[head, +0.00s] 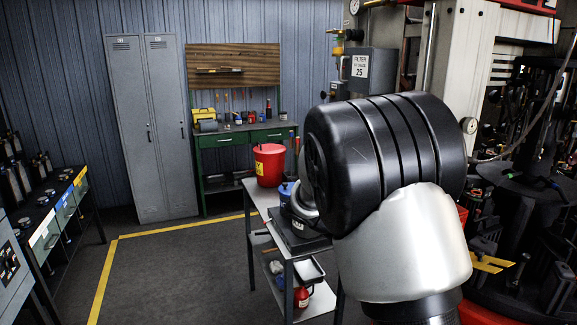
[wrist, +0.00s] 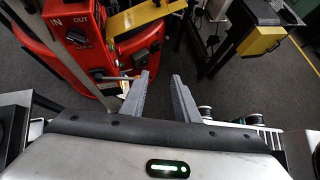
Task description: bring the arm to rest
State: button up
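In the wrist view my gripper (wrist: 160,90) shows its two grey fingers apart with nothing between them. The fingers are above the dark floor, close to a red machine housing (wrist: 62,50) on the left, and I cannot tell whether they touch anything. In the head view my arm (head: 390,190), with its black ribbed joint and silver link, fills the middle right. My gripper is not visible in the head view.
A grey cart (head: 262,200) with a red bucket (head: 269,165) stands left of my arm. Machinery (head: 530,150) crowds the right. A bench (head: 40,235) stands at left. The floor (head: 180,275) between is clear. A yellow box (wrist: 262,40) is in the wrist view.

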jog(key=s+a+r+m+t+y, duration=0.1)
jog(key=s+a+r+m+y, duration=0.2)
jog(key=s+m, duration=0.3)
jog(key=s+a+r+m+t+y, duration=0.2)
jog(key=s+m, duration=0.4)
jog(key=s, duration=0.3)
jog(key=s+a+r+m+t+y, duration=0.2)
jog(key=s+a+r+m+y, duration=0.2)
jog(key=s+a+m+y, duration=0.1)
jog(key=shift+s+m, duration=0.7)
jog(key=shift+s, duration=0.7)
jog(key=shift+r, duration=0.1)
